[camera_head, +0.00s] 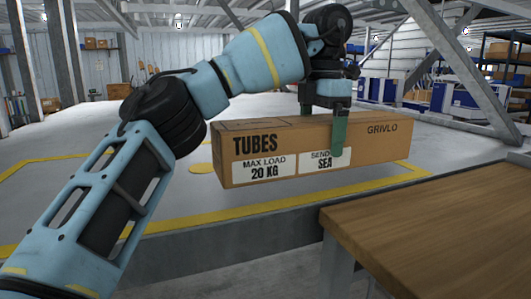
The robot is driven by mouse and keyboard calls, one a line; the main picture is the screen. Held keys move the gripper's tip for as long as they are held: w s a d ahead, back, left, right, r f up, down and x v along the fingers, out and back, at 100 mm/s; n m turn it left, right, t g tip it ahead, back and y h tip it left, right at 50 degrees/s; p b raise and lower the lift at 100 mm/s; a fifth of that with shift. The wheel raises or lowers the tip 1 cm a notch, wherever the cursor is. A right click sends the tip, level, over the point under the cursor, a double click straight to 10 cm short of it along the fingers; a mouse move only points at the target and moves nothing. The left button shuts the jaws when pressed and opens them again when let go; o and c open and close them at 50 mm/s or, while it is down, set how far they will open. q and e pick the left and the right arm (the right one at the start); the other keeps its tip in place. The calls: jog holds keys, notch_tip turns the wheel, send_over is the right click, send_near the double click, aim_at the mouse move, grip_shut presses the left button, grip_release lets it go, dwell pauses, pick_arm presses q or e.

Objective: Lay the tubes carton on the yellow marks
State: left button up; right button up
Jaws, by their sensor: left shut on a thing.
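The tubes carton (285,144) is a long brown box printed TUBES, MAX LOAD 20 KG and GRIVLO. My left gripper (339,135) comes down over it from above, with a green finger against its near side. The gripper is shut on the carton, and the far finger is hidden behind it. The carton looks level and appears held above the grey surface. Yellow marks (205,168) show behind and beside the carton, and a yellow line (178,228) runs below it. The carton hides part of the marks. My right gripper is not in view.
A wooden table (450,215) fills the lower right, near the carton. A grey edge (240,222) crosses in front of the marked surface. Slanted steel beams (440,55) and blue shelving (500,60) stand behind at the right. Open floor (80,135) lies at the left.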

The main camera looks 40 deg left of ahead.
pick_arm(q)
jog(key=s+a, duration=0.1)
jog(key=a, duration=0.1)
jog(key=s+a, duration=0.2)
jog(key=s+a+p, duration=0.1)
jog(key=s+a, duration=0.1)
jog(key=shift+a+f, duration=0.25)
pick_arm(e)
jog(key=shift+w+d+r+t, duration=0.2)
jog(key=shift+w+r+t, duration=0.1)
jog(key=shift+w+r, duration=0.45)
pick_arm(q)
jog(key=shift+s+a, duration=0.2)
jog(key=shift+s+a+f, duration=0.3)
jog(key=shift+a+f, duration=0.05)
jog(key=shift+f, duration=1.45)
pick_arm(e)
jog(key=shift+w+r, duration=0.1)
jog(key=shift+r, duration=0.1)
pick_arm(q)
jog(key=shift+f, duration=0.1)
jog(key=o, duration=1.3)
jog(key=shift+f, duration=0.1)
